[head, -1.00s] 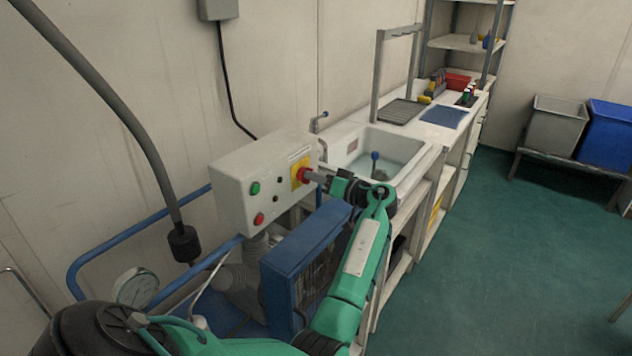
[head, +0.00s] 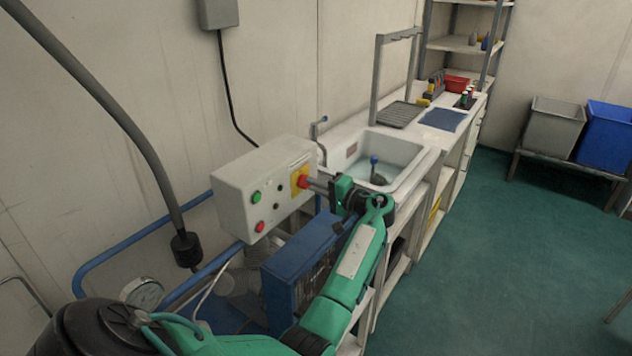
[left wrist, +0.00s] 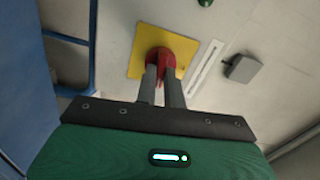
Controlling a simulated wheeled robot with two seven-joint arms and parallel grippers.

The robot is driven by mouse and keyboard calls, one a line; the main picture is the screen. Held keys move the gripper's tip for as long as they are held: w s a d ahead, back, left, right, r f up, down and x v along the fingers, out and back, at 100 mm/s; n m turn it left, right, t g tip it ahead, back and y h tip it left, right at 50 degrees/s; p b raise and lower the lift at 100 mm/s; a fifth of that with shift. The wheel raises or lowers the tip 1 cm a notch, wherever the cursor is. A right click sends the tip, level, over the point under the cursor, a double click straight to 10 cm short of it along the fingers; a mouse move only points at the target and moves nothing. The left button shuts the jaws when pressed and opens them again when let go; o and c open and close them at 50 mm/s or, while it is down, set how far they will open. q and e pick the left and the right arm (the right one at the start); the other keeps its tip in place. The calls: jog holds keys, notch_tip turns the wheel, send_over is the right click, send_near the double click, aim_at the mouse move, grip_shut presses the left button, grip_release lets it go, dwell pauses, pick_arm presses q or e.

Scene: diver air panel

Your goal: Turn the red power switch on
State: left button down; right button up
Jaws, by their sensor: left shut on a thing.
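The red power switch (head: 303,181) is a red knob on a yellow plate (head: 295,185), on the side of a light grey control box (head: 240,204). In the left wrist view the red knob (left wrist: 172,54) sits in the middle of the yellow plate (left wrist: 136,52). My left gripper (left wrist: 161,78) is shut on the knob, with one finger at each side of it. In the head view my left gripper (head: 312,184) reaches the switch from the right. The fingers hide part of the knob, and I cannot tell its on or off mark. My right gripper is not in view.
The box front carries a green button (head: 256,197) and a red button (head: 260,227). A sink (head: 385,160) lies behind the gripper.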

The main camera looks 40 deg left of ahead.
pick_arm(q)
jog(key=shift+m+p, duration=0.45)
jog(key=shift+m, duration=0.45)
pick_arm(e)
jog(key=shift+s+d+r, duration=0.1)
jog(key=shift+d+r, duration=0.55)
pick_arm(q)
jog(key=c, duration=1.5)
grip_release()
jog(key=shift+w, duration=0.1)
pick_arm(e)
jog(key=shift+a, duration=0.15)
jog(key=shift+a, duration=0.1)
